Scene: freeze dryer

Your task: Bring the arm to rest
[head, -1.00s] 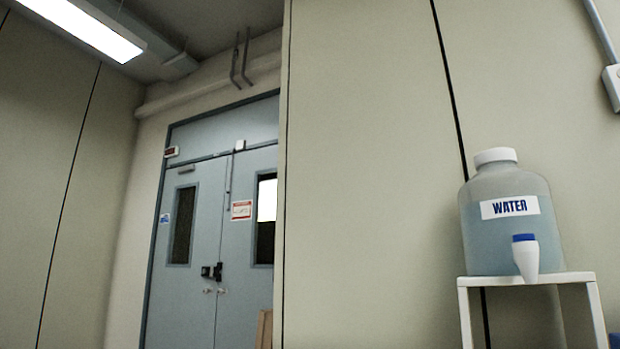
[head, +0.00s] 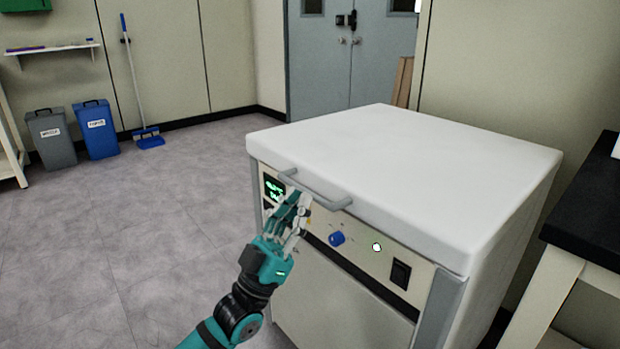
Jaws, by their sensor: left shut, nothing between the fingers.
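My left gripper (head: 296,208) is shut and empty. It points up in front of the freeze dryer's front panel, just below the grey lid handle (head: 318,190). I cannot tell whether the fingertips touch the handle or panel. The freeze dryer (head: 420,180) is a white box with its lid down. Its front has a small lit display (head: 273,188), partly hidden by my gripper, a blue knob (head: 337,238), a round white button (head: 376,247) and a black switch (head: 400,273). My right gripper is not in view.
A dark-topped bench (head: 590,215) stands close at the right. Grey (head: 52,138) and blue (head: 96,130) bins and a blue broom (head: 148,137) stand by the back wall. A double door (head: 345,70) is behind the dryer. The floor (head: 150,230) at left is clear.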

